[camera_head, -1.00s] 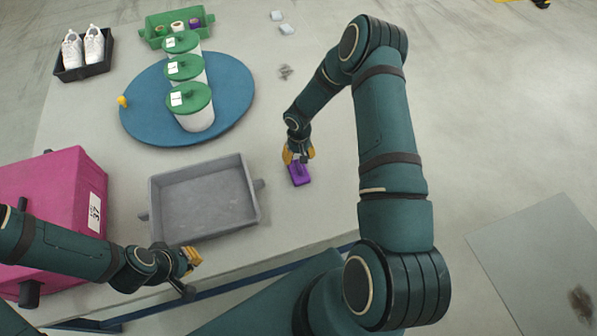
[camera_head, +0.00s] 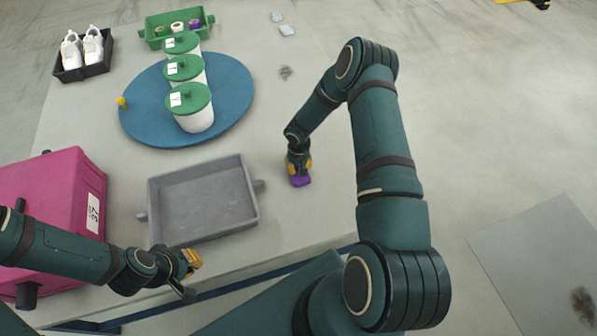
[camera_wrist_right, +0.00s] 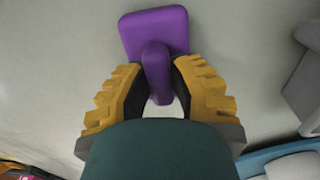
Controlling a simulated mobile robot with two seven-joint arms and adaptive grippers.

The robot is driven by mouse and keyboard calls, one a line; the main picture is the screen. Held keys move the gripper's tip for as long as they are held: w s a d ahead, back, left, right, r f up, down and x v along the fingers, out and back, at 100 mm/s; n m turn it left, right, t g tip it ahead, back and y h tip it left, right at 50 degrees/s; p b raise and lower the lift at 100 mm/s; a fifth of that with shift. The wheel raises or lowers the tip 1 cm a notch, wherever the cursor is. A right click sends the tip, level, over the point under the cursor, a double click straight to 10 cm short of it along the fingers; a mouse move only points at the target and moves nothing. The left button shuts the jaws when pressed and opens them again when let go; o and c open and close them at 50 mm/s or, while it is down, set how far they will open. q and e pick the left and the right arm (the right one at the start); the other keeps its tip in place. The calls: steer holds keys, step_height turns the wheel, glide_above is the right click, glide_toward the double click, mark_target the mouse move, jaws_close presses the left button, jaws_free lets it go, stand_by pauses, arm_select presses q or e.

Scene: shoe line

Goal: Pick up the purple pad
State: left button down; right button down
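The purple pad (camera_head: 301,181) lies flat on the table, right of the grey tray. In the right wrist view the pad (camera_wrist_right: 155,25) shows a flat base and a raised narrow grip. My right gripper (camera_head: 299,168) is down at the pad. Its two yellow fingers (camera_wrist_right: 158,80) stand on either side of the raised grip, and their tips appear to press against it. In the head view my fingers hide part of the pad. My left gripper (camera_head: 191,273) appears open and empty, near the table's front edge, below the grey tray.
The empty grey tray (camera_head: 256,210) stands left of the pad. A magenta box (camera_head: 50,190) is at the left. A blue round mat (camera_head: 235,105) bears white tubs with green lids (camera_head: 190,97). Farther back are a black shoe tray (camera_head: 83,73) and a green bin (camera_head: 177,42).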

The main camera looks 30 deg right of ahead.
stand_by(0.4)
step_height(320, 180, up, 10)
steer(key=shift+p, duration=0.65)
